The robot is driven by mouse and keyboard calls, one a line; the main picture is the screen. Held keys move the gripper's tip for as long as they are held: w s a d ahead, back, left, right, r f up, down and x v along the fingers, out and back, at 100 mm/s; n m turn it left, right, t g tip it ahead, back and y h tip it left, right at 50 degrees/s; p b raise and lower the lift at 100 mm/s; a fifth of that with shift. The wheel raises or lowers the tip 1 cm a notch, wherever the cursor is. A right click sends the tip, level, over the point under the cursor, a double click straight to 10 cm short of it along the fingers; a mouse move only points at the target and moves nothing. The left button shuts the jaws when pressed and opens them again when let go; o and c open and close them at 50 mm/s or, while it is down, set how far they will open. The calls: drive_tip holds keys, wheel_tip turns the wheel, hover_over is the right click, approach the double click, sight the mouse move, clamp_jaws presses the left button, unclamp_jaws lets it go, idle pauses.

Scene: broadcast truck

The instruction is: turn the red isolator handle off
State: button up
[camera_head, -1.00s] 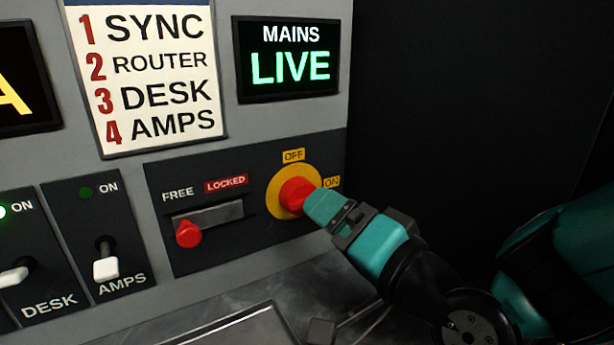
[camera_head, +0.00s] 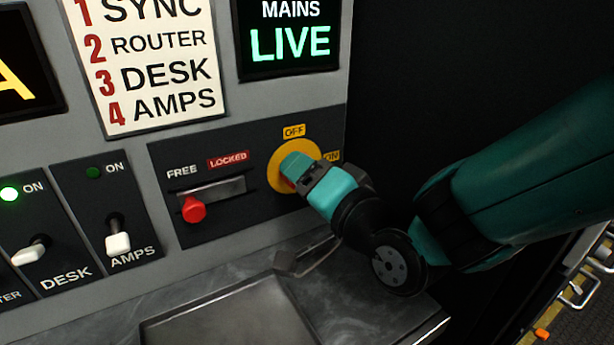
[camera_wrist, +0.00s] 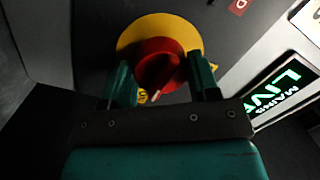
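The red isolator handle (camera_wrist: 158,62) sits on a round yellow plate (camera_head: 297,144) between an OFF label (camera_head: 293,131) above and an ON label (camera_head: 333,156) at the right. In the head view my gripper (camera_head: 292,168) covers nearly all of the handle. In the wrist view my gripper (camera_wrist: 160,82) has its teal fingers apart, one on each side of the red handle. I cannot tell whether they touch it. A pale mark on the handle shows between the fingers. The mains display (camera_head: 290,35) reads LIVE in green.
A red slider knob (camera_head: 194,209) stands at the FREE end of its slot, left of the handle. White AMPS (camera_head: 117,243) and DESK (camera_head: 30,252) switches are further left. A metal tray (camera_head: 225,315) lies below the panel. Dark space is at the right.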

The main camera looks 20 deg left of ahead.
drive_tip(key=shift+n, duration=0.3)
drive_tip(key=n+b, duration=0.2)
drive_tip(key=n, duration=0.1)
drive_tip(key=shift+n+b, duration=0.3)
drive_tip(key=n+h+b, duration=0.1)
drive_tip(key=n+b, duration=0.1)
drive_tip(key=n, duration=0.2)
drive_tip(key=n+b, duration=0.2)
drive_tip(key=n, duration=0.2)
drive_tip(key=shift+h+b, duration=0.3)
drive_tip(key=shift+h, duration=0.1)
drive_tip(key=shift+r+n+t+b, duration=0.15)
drive_tip(key=shift+n+t+b, duration=0.4)
drive_tip(key=shift+n, duration=1.65)
drive_tip(key=shift+h, duration=0.3)
drive_tip(key=o, duration=0.9)
drive_tip(key=shift+d, duration=0.15)
